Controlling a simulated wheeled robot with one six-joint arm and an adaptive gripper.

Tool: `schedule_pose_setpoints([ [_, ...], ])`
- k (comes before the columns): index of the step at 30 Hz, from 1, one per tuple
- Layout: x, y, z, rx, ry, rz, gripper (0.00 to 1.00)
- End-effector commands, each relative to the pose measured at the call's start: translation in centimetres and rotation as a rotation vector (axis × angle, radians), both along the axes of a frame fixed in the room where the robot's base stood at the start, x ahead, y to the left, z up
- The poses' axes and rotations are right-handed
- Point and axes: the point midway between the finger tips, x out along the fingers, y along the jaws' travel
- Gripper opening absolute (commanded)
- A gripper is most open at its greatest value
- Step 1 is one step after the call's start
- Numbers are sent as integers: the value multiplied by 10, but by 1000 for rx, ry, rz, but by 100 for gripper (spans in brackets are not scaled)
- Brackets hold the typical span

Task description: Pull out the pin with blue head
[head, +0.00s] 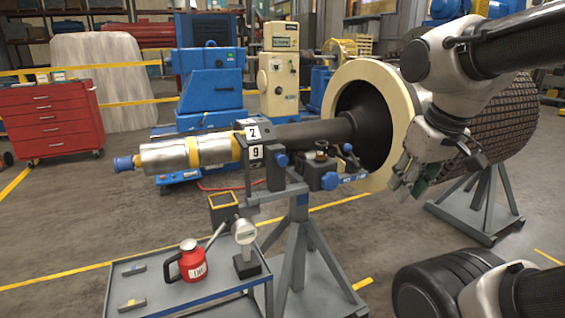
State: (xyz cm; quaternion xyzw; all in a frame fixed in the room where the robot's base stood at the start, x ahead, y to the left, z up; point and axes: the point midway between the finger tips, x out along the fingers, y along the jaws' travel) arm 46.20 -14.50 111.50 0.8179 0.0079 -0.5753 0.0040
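A blue-headed pin or knob (281,160) sticks out beside the clamp of the rotor stand, right of the white tags marked Z and 9. Another blue knob (347,148) shows further right on the same stand, above a blue handle (345,179). I cannot tell for certain which of these is the pin. The stand (298,240) holds a dark shaft (310,132) with a silver and yellow end and a blue tip (123,163). My gripper (407,186) hangs to the right of the stand, apart from the blue parts. Its fingertips look apart and hold nothing visible.
A large rotor (368,80) with a cream flange stands close behind my gripper on a grey stand (482,208). A red cabinet (50,120) stands far left. Open floor lies between.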

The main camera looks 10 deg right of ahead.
Motion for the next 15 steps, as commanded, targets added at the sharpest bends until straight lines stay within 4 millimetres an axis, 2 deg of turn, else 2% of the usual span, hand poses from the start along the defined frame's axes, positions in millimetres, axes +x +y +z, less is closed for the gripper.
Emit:
schedule_pose_setpoints([
  [1,3,3,-9,-1,44,13,38],
  [4,11,10,-35,-7,169,45,56],
  [8,26,23,-79,-17,328,90,56],
  [11,55,37,-118,-19,346,128,56],
  [15,106,59,-179,-20,276,184,56],
])
